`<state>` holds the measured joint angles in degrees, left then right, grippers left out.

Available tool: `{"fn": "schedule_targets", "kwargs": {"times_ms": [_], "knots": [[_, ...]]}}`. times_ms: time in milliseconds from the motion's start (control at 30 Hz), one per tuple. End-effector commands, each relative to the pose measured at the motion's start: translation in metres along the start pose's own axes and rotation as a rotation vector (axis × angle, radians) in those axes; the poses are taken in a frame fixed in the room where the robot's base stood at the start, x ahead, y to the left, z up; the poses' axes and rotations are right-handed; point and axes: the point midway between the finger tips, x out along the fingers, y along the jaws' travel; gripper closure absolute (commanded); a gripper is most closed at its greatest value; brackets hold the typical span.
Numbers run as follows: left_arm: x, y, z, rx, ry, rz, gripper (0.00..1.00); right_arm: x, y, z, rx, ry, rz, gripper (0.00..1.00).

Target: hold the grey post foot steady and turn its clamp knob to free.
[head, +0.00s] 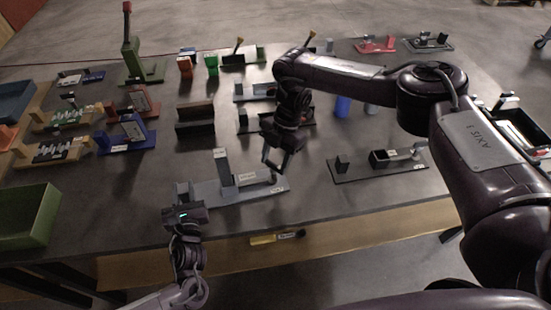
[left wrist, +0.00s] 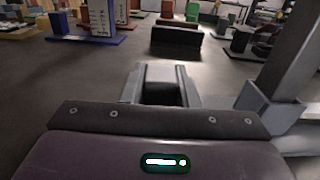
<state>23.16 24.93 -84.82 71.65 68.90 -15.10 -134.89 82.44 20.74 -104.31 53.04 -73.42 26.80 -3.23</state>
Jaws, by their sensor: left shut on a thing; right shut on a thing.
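The grey post foot (head: 245,193) lies near the front edge of the table, with an upright post (head: 222,168) on it and a pale label. In the left wrist view the upright post (left wrist: 292,55) rises at the right. My left gripper (head: 183,192) is shut on the left end of the foot; its fingertips are hard to make out. My right gripper (head: 272,170) reaches down to the right end of the foot and is shut on the small clamp knob (head: 274,178), which is mostly hidden by the fingers.
A dark fixture with a black block (head: 380,160) stands to the right. A black open box (head: 195,118) and other fixtures stand behind. A green bin (head: 28,215) is at the left edge. Bare table lies between the green bin and the foot.

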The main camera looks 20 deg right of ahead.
Motion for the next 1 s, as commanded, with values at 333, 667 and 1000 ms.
{"fn": "schedule_targets", "kwargs": {"times_ms": [333,667,1000], "knots": [[0.0001,-0.0001,0.0003,-0.001,-0.001,0.000,1.00,0.0003,0.0011,-0.0006,-0.119,0.000,-0.048,0.74],[0.0002,0.0000,0.0003,-0.001,-0.001,0.000,1.00,0.0001,0.0008,-0.0006,-0.135,0.002,-0.055,0.74],[0.0002,0.0001,0.0002,0.000,-0.001,0.000,1.00,0.0001,0.0008,-0.0006,-0.134,0.001,-0.055,0.29]]}}
